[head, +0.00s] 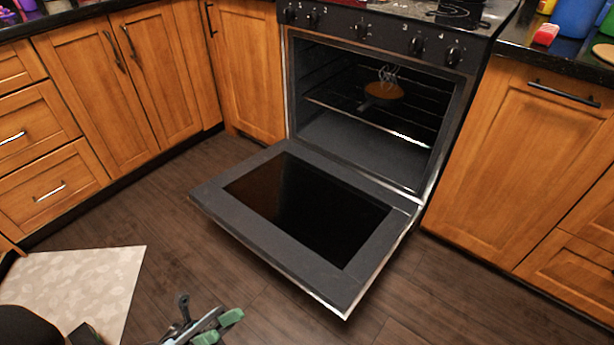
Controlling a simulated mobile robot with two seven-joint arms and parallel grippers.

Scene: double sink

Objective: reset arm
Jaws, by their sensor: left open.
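My left gripper (218,328) shows at the bottom edge, left of centre, with green fingertips. It is open and nothing shows between its fingers. It is over the floor, in front of the open oven door (222,200) and apart from it. The rest of its arm is mostly cut off by the frame. My right gripper is not in view.
The oven door is folded down and juts out over the floor. Inside the oven, a round brown item (384,90) is on the rack (325,101). Wooden cabinets (125,90) line both sides. A pale mat (75,290) lies at lower left. Brown floor (450,300) is clear at right.

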